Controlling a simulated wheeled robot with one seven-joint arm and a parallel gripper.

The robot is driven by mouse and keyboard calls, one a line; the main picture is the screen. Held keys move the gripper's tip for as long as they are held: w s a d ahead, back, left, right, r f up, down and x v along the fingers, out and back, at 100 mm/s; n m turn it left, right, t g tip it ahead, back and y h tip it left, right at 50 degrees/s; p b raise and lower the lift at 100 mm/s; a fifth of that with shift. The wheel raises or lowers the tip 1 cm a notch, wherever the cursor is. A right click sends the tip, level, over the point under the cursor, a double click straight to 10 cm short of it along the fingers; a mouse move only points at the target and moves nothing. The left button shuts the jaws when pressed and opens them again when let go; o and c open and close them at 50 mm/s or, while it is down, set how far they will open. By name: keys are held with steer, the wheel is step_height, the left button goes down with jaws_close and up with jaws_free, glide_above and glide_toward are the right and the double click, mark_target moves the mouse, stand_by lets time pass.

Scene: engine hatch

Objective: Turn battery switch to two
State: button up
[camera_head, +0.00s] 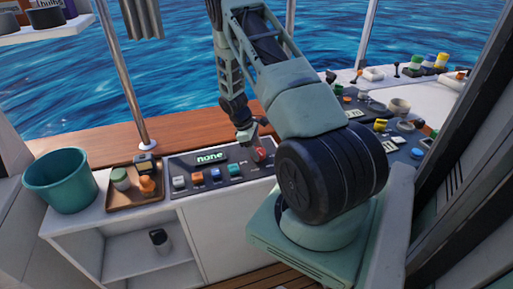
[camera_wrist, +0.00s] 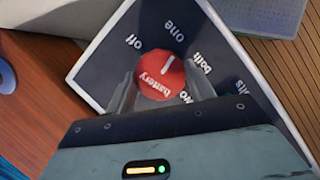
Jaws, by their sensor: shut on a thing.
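The battery switch is a red round knob (camera_head: 260,154) at the right end of a dark control panel (camera_head: 227,171) in the head view. In the wrist view the red knob (camera_wrist: 157,68) reads "battery" and has a white pointer line. The line points roughly toward "one". The labels "off", "one" and "both" show around it; "two" is partly hidden beside a finger. My gripper (camera_wrist: 161,88) has one finger on each side of the knob and is shut on it. In the head view my gripper (camera_head: 251,140) is small and partly hides the knob.
The panel has a display (camera_head: 209,157) reading "none" and several coloured switches. A brown tray (camera_head: 122,203) with small items and a teal bucket (camera_head: 60,181) stand to the left. A wooden ledge (camera_head: 185,135) runs behind. More controls lie at the right.

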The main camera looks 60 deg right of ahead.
steer(key=m+y, duration=0.1)
steer(key=m, duration=0.2)
steer(key=m+y, duration=0.1)
steer(key=m, duration=0.1)
steer(key=shift+d+m, duration=0.15)
steer(key=shift+m, duration=0.25)
steer(key=m+y, duration=0.1)
steer(key=m, duration=0.1)
steer(key=m+y+b, duration=0.1)
steer(key=m, duration=0.2)
steer(key=shift+d+t, duration=0.1)
steer(key=shift+t, duration=0.2)
steer(key=m, duration=0.3)
steer(key=m+t+y, duration=0.1)
steer(key=m, duration=0.1)
steer(key=shift+s+d+m+t+b, duration=0.1)
steer(key=shift+s+m+t+b, duration=0.05)
steer(key=shift+m+t+b, duration=0.2)
steer(key=shift+s+m+t+y, duration=0.1)
steer(key=shift+m+t+y, duration=0.25)
steer(key=shift+m, duration=0.75)
steer(key=shift+m+t+y, duration=0.15)
steer(key=shift+m+t, duration=0.25)
steer(key=shift+m, duration=0.65)
steer(key=o, duration=1)
steer(key=shift+c, duration=0.2)
steer(key=b+v, duration=0.2)
steer(key=v, duration=1.5)
steer(key=shift+r, duration=0.25)
